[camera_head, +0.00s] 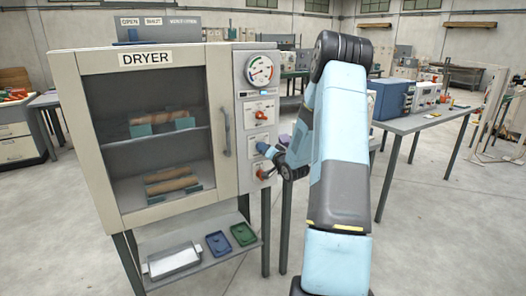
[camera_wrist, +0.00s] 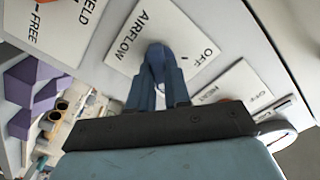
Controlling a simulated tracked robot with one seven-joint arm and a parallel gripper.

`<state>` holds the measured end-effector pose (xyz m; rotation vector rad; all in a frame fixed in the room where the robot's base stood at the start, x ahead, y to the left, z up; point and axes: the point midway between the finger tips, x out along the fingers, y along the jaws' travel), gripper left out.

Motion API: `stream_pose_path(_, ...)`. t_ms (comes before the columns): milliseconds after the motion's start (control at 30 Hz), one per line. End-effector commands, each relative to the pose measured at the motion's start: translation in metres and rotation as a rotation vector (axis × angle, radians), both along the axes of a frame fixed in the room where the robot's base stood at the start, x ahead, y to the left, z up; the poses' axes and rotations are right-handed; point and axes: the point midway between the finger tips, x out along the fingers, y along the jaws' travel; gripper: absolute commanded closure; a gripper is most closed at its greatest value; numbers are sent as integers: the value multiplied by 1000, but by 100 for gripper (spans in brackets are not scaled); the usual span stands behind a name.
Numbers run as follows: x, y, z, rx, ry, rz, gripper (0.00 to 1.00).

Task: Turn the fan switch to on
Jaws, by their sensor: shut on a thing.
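The fan switch appears to be the blue knob (camera_wrist: 157,52) on the plate lettered AIRFLOW and OFF in the wrist view. In the head view the blue knob (camera_head: 262,147) is on the control panel right of the dryer door, between two orange knobs. My gripper (camera_wrist: 157,75) reaches up to the panel, its two blue-grey fingers closed on either side of the knob. In the head view my gripper (camera_head: 271,152) is small and partly merges with the knob. The fingers hide part of the knob, so its exact pointing direction is unclear.
The upper orange knob (camera_head: 260,115) and lower orange knob (camera_head: 263,174) are close above and below. A gauge (camera_head: 259,69) tops the panel. The dryer door handle (camera_head: 225,132) is just left. The HEAT plate (camera_wrist: 245,88) is beside my fingers in the wrist view.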

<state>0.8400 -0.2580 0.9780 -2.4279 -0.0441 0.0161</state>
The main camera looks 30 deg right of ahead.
Motion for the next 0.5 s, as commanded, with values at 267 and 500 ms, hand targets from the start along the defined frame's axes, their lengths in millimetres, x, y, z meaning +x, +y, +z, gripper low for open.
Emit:
stream_pose_path(267, -1, 0, -2, 2, 5, -1, 61)
stream_pose_path(500, -1, -1, -1, 1, 2, -1, 57)
